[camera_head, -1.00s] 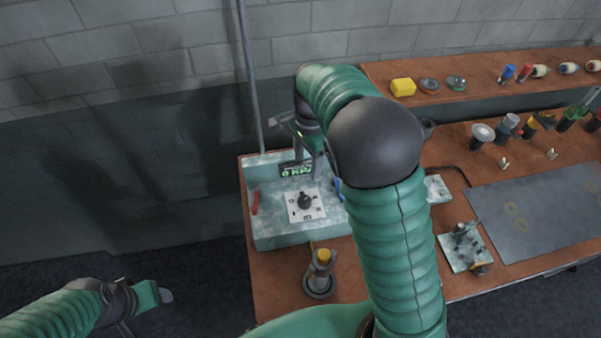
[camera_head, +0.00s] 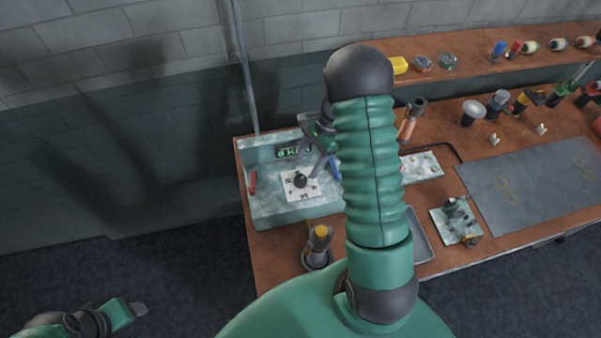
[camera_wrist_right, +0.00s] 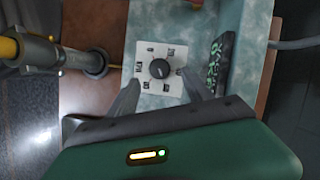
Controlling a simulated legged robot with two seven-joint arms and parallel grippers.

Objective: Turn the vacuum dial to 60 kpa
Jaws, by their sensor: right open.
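The vacuum dial is a black knob (camera_head: 301,181) on a white square plate with printed marks, set on a pale green panel box (camera_head: 262,207). The knob also shows in the right wrist view (camera_wrist_right: 159,69). A dark display (camera_head: 290,152) with green digits stands behind it and seems to read 0 kPa. My right gripper (camera_head: 321,170) is open and empty, just right of the dial in the head view. In the right wrist view its fingers (camera_wrist_right: 158,78) point at the plate, one on each side of the knob; contact cannot be told. My left gripper (camera_head: 138,309) hangs low at left, its jaws unclear.
A red switch (camera_head: 252,183) sits on the box's left side. A stand with a yellow top (camera_head: 319,240) is in front of the box. A grey mat (camera_head: 530,190) and several tools lie to the right. A grey pole (camera_head: 244,70) rises behind the box.

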